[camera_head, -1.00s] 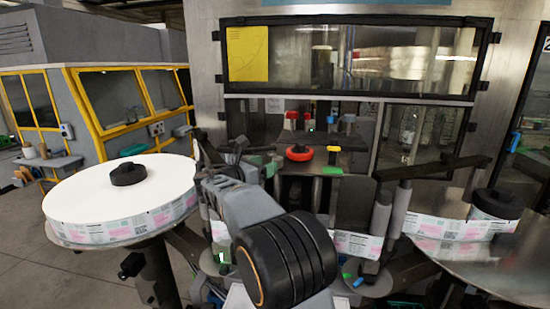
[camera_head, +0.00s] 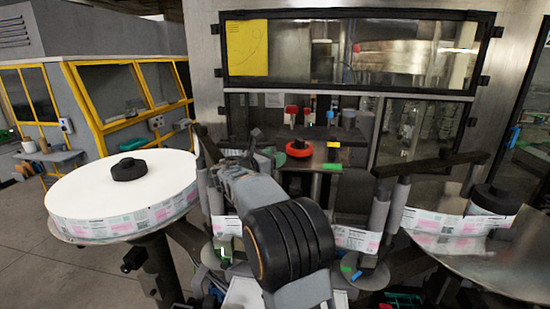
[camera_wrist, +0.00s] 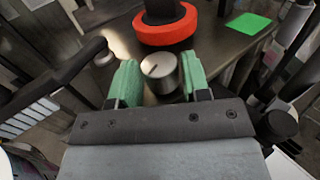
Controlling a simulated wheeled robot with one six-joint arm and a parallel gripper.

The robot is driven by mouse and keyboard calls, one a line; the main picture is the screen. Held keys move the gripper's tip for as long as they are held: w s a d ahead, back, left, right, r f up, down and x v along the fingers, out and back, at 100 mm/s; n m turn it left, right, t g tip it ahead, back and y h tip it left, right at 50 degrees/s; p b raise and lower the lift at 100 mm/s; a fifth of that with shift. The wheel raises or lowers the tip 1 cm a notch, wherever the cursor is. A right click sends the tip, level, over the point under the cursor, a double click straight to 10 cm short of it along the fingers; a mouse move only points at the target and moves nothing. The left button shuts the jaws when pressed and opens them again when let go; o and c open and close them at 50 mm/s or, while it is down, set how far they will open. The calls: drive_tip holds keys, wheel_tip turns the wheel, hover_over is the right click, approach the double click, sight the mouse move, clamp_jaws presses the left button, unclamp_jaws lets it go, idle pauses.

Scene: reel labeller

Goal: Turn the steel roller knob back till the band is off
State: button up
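The steel roller knob (camera_wrist: 158,68) shows in the wrist view as a round metal knob with a dark pointer line on its top. My gripper (camera_wrist: 155,80) is open, with one green finger pad on each side of the knob. A narrow gap shows between the knob and each pad, wider on the left. In the head view my gripper (camera_head: 252,150) is by the machine's front and the knob is hidden behind my arm. A printed label band (camera_head: 350,238) runs between the rollers below. I cannot tell which roller the knob belongs to.
A red ring (camera_wrist: 165,27) with a black centre stands just beyond the knob. A green tag (camera_wrist: 248,23) lies to its right. A large white reel (camera_head: 85,200) is at left, a smaller reel (camera_head: 495,200) at right. A dark bar (camera_wrist: 75,62) lies left of my gripper.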

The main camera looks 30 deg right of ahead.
drive_tip(key=c, duration=0.5)
drive_tip(key=shift+d, duration=0.15)
drive_tip(key=shift+f+n+t+b, duration=0.1)
drive_tip(key=shift+n+t+b, duration=0.2)
drive_tip(key=shift+t+b, duration=0.2)
